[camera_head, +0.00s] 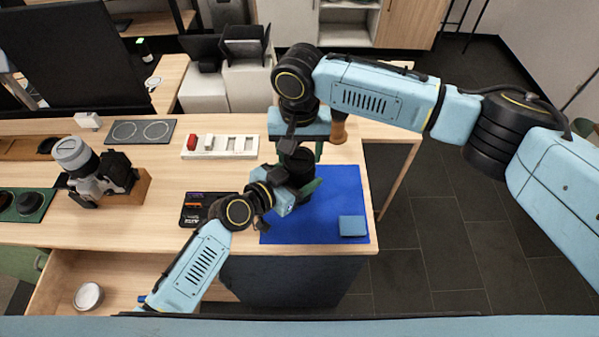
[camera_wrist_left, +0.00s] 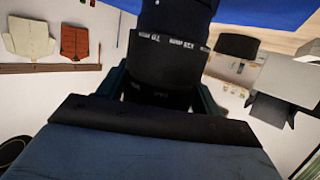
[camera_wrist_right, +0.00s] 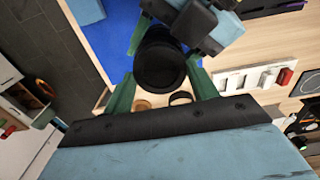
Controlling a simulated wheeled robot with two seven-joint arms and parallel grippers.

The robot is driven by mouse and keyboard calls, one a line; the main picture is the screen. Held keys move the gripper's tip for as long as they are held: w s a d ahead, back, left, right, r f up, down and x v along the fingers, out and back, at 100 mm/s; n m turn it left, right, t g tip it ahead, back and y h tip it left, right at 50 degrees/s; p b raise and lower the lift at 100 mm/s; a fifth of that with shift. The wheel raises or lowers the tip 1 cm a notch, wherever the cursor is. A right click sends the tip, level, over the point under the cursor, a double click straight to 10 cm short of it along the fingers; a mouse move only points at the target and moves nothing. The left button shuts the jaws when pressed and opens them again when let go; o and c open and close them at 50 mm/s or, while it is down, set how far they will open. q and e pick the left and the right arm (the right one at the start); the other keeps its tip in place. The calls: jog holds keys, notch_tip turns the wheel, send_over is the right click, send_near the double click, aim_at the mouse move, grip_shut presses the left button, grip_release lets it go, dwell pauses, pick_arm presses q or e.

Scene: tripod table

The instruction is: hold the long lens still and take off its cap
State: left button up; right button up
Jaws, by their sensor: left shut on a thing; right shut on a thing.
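The long lens (camera_head: 301,161) is a black cylinder standing on the blue mat (camera_head: 336,200). In the left wrist view its barrel (camera_wrist_left: 172,45), with white lettering on a ring, runs between the fingers. My left gripper (camera_wrist_left: 160,88) is shut on the barrel from the side. My right gripper (camera_wrist_right: 163,75) comes from above with green fingers on both sides of the dark round cap (camera_wrist_right: 160,66) at the lens's top end, shut on it. In the head view my arms hide most of the lens. I cannot tell whether cap and barrel are apart.
A folded blue cloth (camera_head: 352,226) lies on the mat. A black tray (camera_head: 192,210) is left of the mat. A white slotted tray (camera_head: 220,154) and a grey pad with two circles (camera_head: 140,131) lie behind. A camera (camera_head: 90,178) stands at left. An open drawer holds a bowl (camera_head: 88,296).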

pick_arm(q)
jog(key=shift+f, duration=0.1)
pick_arm(e)
jog(key=shift+r, duration=0.65)
jog(key=shift+r, duration=2.45)
pick_arm(q)
jog(key=o, duration=1.5)
jog(key=shift+s+a, duration=0.1)
jog(key=v, duration=1.1)
jog(key=shift+s+a+r, duration=0.2)
jog(key=shift+s+r, duration=0.05)
